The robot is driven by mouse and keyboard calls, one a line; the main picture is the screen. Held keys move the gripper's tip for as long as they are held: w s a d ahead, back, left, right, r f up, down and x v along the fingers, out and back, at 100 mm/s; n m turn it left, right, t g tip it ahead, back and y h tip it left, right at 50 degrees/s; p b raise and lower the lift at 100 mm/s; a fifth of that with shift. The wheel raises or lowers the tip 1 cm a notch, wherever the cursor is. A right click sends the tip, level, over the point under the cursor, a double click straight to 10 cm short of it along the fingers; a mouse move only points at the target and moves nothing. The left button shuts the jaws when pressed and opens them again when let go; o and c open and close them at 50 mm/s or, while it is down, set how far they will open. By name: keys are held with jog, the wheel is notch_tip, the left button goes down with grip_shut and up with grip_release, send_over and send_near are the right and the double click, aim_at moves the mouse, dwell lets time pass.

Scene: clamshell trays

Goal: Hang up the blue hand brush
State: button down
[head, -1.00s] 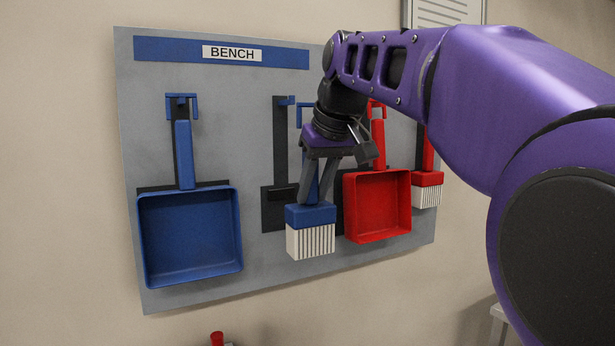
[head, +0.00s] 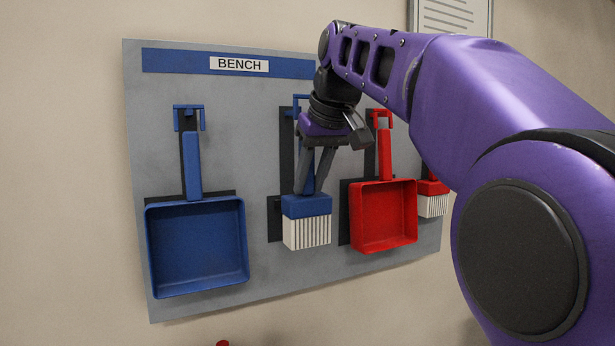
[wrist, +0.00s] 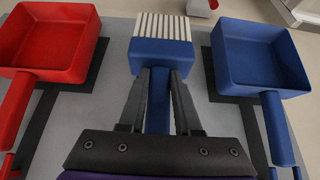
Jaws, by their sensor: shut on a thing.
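The blue hand brush (head: 306,206) has a blue head and white bristles pointing down. My gripper (head: 311,185) is shut on its handle, just above the head. In the head view the brush is upright in front of the dark brush silhouette (head: 287,150) on the grey board, between the blue and red dustpans. A blue hook piece (head: 299,99) shows at the top of that silhouette, partly hidden by my wrist. In the wrist view the brush (wrist: 160,55) extends away between the two fingers (wrist: 158,90). Whether its handle touches the hook is hidden.
A blue dustpan (head: 197,250) hangs at left on the board (head: 225,120). A red dustpan (head: 384,215) hangs close on the right, with a red brush (head: 432,200) beyond it. A BENCH label (head: 239,64) tops the board. A framed sheet (head: 452,15) is at upper right.

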jog(key=w+a+f+p, duration=0.1)
jog(key=w+a+p, duration=0.1)
jog(key=w, duration=0.3)
jog(key=shift+w+a+f, duration=0.2)
jog(key=shift+w+a, duration=0.05)
jog(key=shift+w, duration=0.15)
dwell(0.3)
dwell(0.5)
jog(key=c, duration=0.5)
grip_release()
